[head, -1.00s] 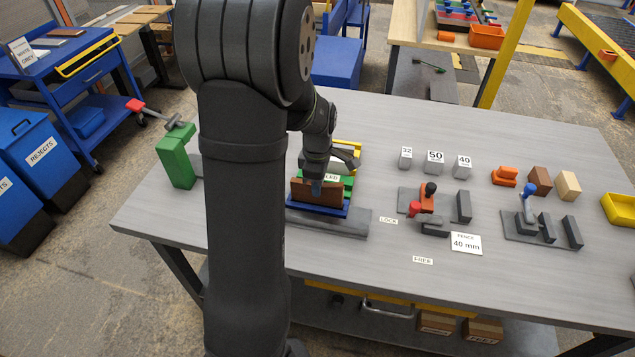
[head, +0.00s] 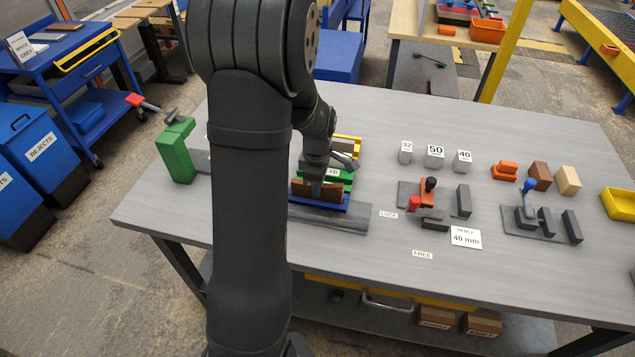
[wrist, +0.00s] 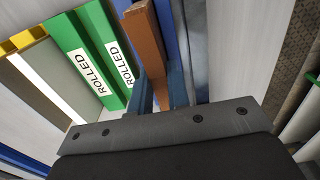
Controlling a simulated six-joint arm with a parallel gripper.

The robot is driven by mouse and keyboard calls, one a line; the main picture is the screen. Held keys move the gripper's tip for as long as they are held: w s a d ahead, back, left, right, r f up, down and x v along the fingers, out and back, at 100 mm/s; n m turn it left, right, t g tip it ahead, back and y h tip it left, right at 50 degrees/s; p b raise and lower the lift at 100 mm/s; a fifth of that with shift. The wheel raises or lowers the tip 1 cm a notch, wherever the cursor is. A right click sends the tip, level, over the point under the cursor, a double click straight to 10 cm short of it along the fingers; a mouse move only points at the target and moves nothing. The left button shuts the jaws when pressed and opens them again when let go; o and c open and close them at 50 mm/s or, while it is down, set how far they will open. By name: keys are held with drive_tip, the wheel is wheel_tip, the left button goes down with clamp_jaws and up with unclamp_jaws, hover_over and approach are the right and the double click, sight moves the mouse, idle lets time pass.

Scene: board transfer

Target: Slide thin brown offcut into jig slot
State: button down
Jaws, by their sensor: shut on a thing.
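A thin brown offcut (head: 304,189) stands on edge at the blue-edged holder (head: 325,207) on the grey table. My gripper (head: 317,188) points down and is shut on the offcut. In the wrist view the brown offcut (wrist: 148,50) runs between the two blue-grey fingers (wrist: 161,92). It lies between green boards marked ROLLED (wrist: 90,62) and a blue strip. The offcut's lower edge is hidden, so I cannot tell how deep it sits. A fixture with red and black handles (head: 427,205) stands to the right, next to a "FENCE 40 mm" card (head: 466,238).
A second fixture with a blue handle (head: 530,215) stands farther right. Number-marked blocks (head: 434,157), an orange piece (head: 505,171) and brown and tan blocks (head: 540,176) are behind. A green stand (head: 176,152) is at the left. The table's front right is clear.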

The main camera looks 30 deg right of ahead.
drive_tip(key=shift+f, duration=0.45)
drive_tip(key=c, duration=1.3)
unclamp_jaws()
drive_tip(key=shift+r, duration=0.1)
wheel_tip(320, 180, up, 17)
wheel_tip(320, 180, down, 17)
drive_tip(key=shift+f, duration=0.15)
drive_tip(key=shift+r, duration=0.2)
